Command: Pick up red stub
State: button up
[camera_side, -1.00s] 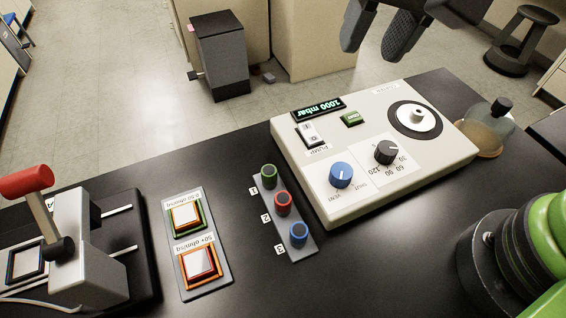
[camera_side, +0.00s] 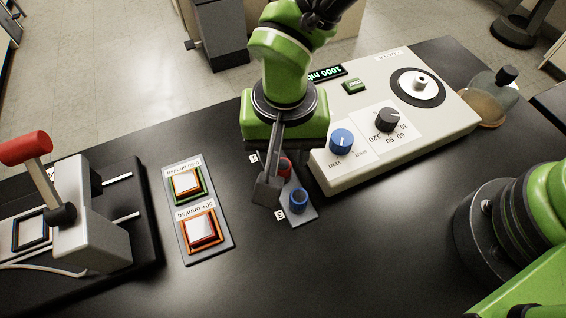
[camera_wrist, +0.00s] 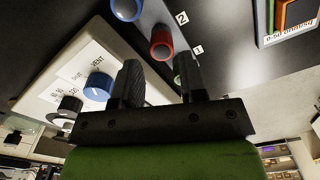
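The red stub (camera_side: 286,166) stands in the middle of a narrow grey holder (camera_side: 306,217) on the black bench, partly hidden behind my gripper (camera_side: 268,190) in the side view. In the wrist view the red stub (camera_wrist: 161,44) shows whole, just beyond the fingertips of my gripper (camera_wrist: 160,78). My two fingers are apart with nothing held between them. The blue stub (camera_side: 299,201) stands at the near end of the holder. The green stub (camera_wrist: 180,66) is partly hidden by a finger in the wrist view, and hidden in the side view.
A cream pump console (camera_side: 350,182) with knobs stands right of the holder. A grey plate (camera_side: 219,245) with two framed square samples lies to the left. A black device with a red-handled lever (camera_side: 26,147) is at far left. The bench front is clear.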

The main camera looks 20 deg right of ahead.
aim_at(283, 165)
notch_tip(283, 165, down, 4)
jog(key=shift+r, duration=0.1)
jog(key=c, duration=0.7)
notch_tip(283, 165, up, 10)
dwell(0.4)
